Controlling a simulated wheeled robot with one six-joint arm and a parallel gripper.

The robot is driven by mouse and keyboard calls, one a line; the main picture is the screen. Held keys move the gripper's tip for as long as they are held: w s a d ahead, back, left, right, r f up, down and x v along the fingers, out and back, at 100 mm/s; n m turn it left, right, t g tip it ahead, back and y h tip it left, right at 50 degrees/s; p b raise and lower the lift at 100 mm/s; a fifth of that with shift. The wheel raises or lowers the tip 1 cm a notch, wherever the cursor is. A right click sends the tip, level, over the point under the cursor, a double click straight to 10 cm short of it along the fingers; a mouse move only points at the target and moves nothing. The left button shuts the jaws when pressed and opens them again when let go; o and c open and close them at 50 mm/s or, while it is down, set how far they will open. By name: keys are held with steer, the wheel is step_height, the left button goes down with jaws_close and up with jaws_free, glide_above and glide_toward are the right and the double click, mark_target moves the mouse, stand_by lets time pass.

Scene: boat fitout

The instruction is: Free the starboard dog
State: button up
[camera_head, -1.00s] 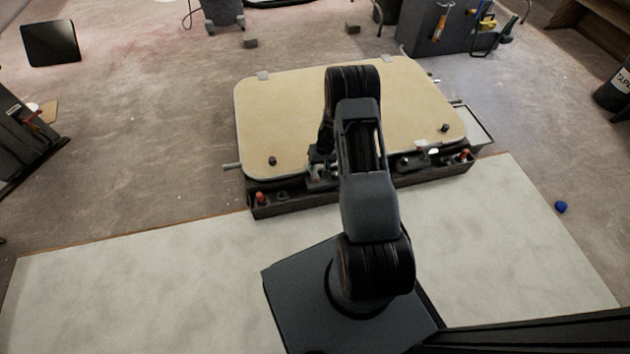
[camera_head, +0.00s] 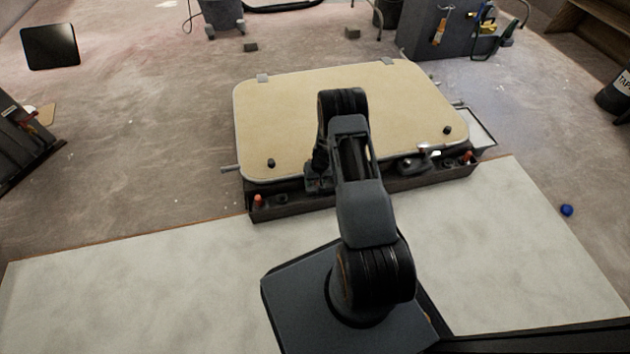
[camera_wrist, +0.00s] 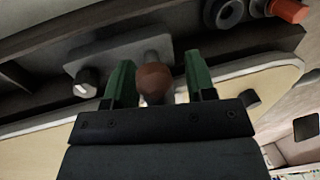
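The tan hatch panel (camera_head: 290,110) lies in its dark frame (camera_head: 300,208). One dog, at the left of the near edge, is mostly behind my arm in the head view. In the wrist view its grey base plate (camera_wrist: 105,68) and brown round knob (camera_wrist: 154,84) show. My gripper (camera_wrist: 159,62) has its two green fingers on either side of the knob. A gap shows at the right finger; I cannot tell if the left one touches. The other dog (camera_head: 412,165) sits on the right of the near edge, with a pale handle.
Black knobs stick up from the panel (camera_head: 271,163). A blue ball (camera_head: 567,210) lies at the right.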

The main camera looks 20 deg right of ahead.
steer(key=c, duration=0.9)
